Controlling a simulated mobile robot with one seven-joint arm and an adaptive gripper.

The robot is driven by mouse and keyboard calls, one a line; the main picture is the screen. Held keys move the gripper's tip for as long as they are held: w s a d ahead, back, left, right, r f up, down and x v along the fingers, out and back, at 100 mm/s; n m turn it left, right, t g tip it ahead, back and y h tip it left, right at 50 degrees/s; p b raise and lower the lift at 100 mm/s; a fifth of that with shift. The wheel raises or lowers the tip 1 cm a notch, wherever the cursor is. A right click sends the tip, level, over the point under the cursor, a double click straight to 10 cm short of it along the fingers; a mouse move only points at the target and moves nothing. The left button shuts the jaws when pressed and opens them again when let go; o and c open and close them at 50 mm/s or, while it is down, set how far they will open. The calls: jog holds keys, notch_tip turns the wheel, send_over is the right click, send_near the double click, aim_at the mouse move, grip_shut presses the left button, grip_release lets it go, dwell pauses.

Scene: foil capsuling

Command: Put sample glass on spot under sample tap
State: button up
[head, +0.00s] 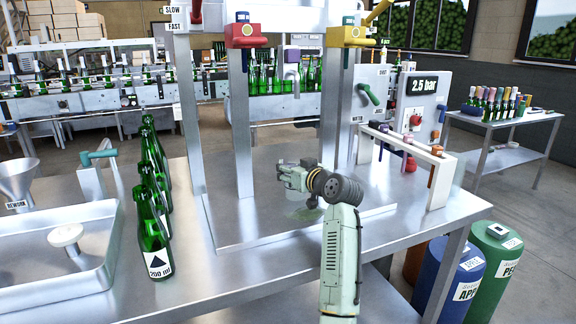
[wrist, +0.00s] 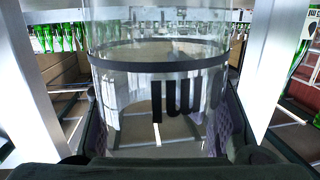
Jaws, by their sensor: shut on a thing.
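The sample glass (wrist: 158,66) is clear, with a dark band and dark printed marks, and fills the middle of the wrist view. My gripper (head: 284,175) is shut on it, one finger on each side of the glass. In the head view the glass is too transparent to make out clearly. The gripper is over the steel base plate (head: 235,228), between and in front of the frame posts. A faint pale round patch (head: 303,214) shows on the plate below my gripper.
Green bottles (head: 154,235) stand in a row at the left. A low rack (head: 440,180) stands at the right. The plate's front part is clear.

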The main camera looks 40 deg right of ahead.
jog(key=shift+f, duration=0.2)
jog(key=o, duration=1.4)
jog(key=shift+r, duration=0.15)
jog(key=shift+r, duration=0.2)
jog(key=s+b, duration=0.1)
jog(key=s, duration=0.3)
jog(key=s+r+b, duration=0.1)
jog(key=s, duration=0.3)
jog(key=s+a+b, duration=0.1)
jog(key=s, duration=0.2)
jog(key=shift+s+r, duration=0.25)
jog(key=shift+s, duration=0.15)
